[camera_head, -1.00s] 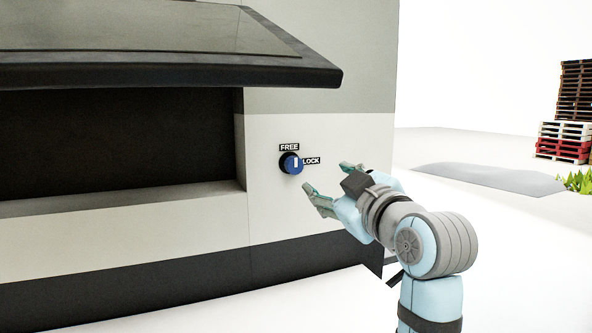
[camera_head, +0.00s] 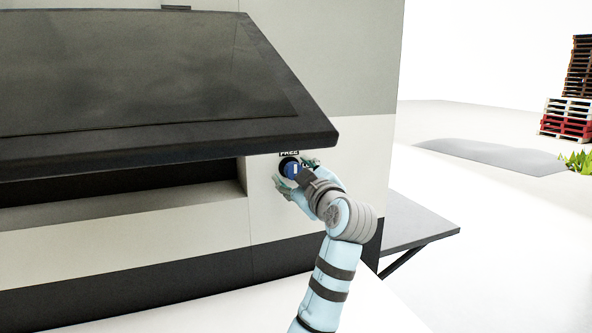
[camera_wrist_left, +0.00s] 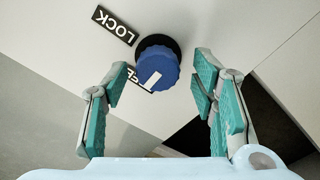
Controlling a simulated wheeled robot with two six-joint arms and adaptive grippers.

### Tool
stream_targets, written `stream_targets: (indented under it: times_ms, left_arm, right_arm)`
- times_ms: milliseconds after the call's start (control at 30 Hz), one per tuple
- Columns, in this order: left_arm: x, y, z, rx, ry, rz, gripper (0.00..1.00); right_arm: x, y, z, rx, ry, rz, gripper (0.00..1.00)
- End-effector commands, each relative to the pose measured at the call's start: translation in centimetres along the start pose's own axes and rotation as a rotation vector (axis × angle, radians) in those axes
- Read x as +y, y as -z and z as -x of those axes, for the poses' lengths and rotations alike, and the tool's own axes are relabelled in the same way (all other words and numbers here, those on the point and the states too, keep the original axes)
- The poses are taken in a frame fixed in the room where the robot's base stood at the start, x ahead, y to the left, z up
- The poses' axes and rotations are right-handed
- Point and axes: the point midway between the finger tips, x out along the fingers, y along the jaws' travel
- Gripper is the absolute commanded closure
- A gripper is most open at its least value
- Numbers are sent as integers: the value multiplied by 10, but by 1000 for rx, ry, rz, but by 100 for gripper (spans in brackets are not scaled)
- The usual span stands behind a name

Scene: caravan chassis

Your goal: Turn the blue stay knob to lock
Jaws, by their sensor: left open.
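The blue knob (camera_head: 291,169) sits on the pale caravan wall (camera_head: 345,150), right of the dark opening. In the left wrist view the blue knob (camera_wrist_left: 158,68) is round, with a white mark pointing toward the partly covered FREE label (camera_wrist_left: 138,78). The LOCK label (camera_wrist_left: 115,24) is on another side of it. My left gripper (camera_head: 297,173) is at the knob. In the left wrist view my left gripper (camera_wrist_left: 158,100) is open, its teal-padded fingers spread on either side, with gaps to the knob. My right gripper is not in view.
A propped-out dark window flap (camera_head: 190,145) hangs just above the knob, its lower corner close to my left gripper. A dark shelf (camera_head: 420,228) juts from the caravan's right side. Stacked pallets (camera_head: 568,118) stand far off at the right.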

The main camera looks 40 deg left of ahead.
Motion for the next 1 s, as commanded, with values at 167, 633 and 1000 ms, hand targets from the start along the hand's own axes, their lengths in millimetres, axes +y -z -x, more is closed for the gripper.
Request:
stream_targets:
  times_ms: [167, 633, 1000]
  left_arm:
    - [0, 0, -7, -1, 0, 1, 48]
    - [0, 0, -6, -2, -1, 1, 96]
    - [1, 0, -6, -2, 0, -55, 96]
  right_arm:
    - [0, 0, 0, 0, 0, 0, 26]
    - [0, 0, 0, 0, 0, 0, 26]
    - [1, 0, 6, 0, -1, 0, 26]
